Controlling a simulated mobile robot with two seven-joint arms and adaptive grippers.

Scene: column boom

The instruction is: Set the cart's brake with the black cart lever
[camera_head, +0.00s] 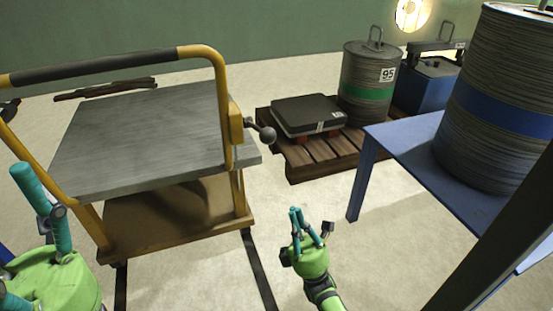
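The cart (150,125) has a yellow frame, a grey deck, a lower shelf and a black-gripped push handle. The black cart lever (267,134), ending in a dark round knob, sticks out to the right from a yellow housing (236,123) on the cart's near right post. My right gripper (297,212), green with teal fingers, is below and right of the lever, apart from it. Its fingers look close together, seen at an angle, and hold nothing visible; their opening is unclear. My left gripper (24,235) is at the lower left, partly cut off, its teal fingers spread apart.
A blue table (405,150) with a large drum (500,100) stands at the right. Behind is a wooden pallet (305,158) with a dark case (308,113) and a drum marked 95 (365,85). Floor between cart and table is clear, with dark stripes (258,270).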

